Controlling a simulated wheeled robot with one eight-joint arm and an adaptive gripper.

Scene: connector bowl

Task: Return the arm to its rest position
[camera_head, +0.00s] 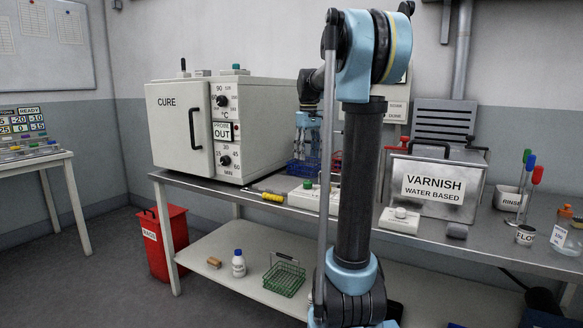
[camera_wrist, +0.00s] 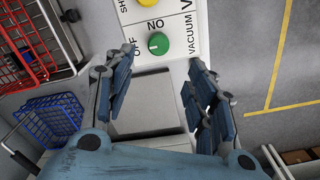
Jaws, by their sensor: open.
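My arm (camera_head: 354,185) stands upright in the middle of the head view, in front of the bench, with its elbow at the top of the picture. Its far part folds back behind the elbow toward the wall. My gripper (camera_wrist: 160,98) shows in the wrist view with its two blue fingers spread wide apart and nothing between them. A grey plate lies beyond the fingers, below a white panel (camera_wrist: 178,50) with a green knob. In the head view the gripper is partly hidden behind my arm, to the right of the cure oven (camera_head: 180,130).
The metal bench (camera_head: 260,195) carries the oven, a varnish tank (camera_head: 433,188) and rinse jars. A blue wire basket (camera_wrist: 48,120) and a red wire rack (camera_wrist: 35,45) stand left of my gripper. A red bin (camera_head: 163,243) stands on the floor at left.

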